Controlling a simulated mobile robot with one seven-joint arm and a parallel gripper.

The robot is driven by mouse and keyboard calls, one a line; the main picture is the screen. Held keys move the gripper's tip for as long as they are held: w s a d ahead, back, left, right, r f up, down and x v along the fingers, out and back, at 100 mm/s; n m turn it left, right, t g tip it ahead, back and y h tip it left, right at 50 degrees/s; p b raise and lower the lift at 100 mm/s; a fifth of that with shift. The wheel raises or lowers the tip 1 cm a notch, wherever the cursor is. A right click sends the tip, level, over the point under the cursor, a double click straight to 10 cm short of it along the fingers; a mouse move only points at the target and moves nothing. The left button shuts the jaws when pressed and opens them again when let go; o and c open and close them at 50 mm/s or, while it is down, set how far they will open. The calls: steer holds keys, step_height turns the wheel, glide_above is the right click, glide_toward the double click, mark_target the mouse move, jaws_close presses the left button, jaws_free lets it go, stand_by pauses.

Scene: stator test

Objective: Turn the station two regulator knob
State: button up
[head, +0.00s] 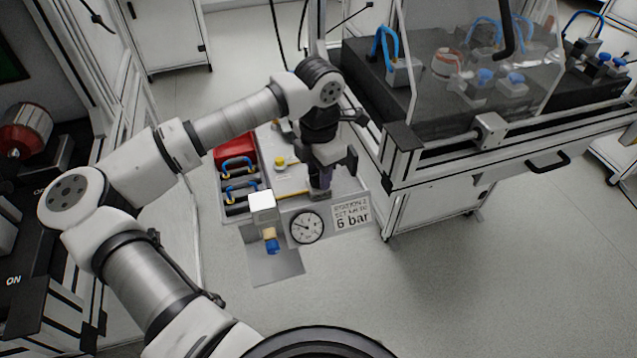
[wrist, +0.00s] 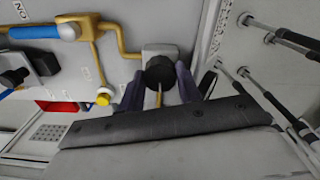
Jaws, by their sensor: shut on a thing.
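The regulator knob (wrist: 160,72) is black and round, on a light fitting with brass-coloured pipe in the wrist view. My gripper (wrist: 158,92) has one finger on each side of it and is shut on it. In the head view my gripper (head: 320,182) reaches down to the station panel (head: 296,182), and it hides the knob. A round white gauge (head: 306,227) stands at the panel's front; its needle is too small to read surely. Beside it a sign (head: 352,216) reads "STATION 2" and "6 bar".
Left of my gripper are a yellow button (head: 280,161), blue-handled parts (head: 238,167) and a red box (head: 235,149). A white block with a blue end (head: 263,208) stands left of the gauge. A bench with a clear guard (head: 480,55) stands close on the right. Open floor lies in front.

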steer(key=m+b, duration=0.5)
steer(key=m, duration=0.1)
steer(key=shift+f+m, duration=0.15)
steer(key=shift+m, duration=0.15)
steer(key=m+b, duration=0.2)
steer(key=m, duration=0.3)
steer(key=shift+m, duration=0.3)
steer(key=shift+r, duration=0.2)
steer(key=o, duration=1)
steer(key=shift+r, duration=0.1)
step_height(320, 180, up, 14)
steer(key=shift+f+p, duration=0.2)
steer(key=shift+p, duration=0.1)
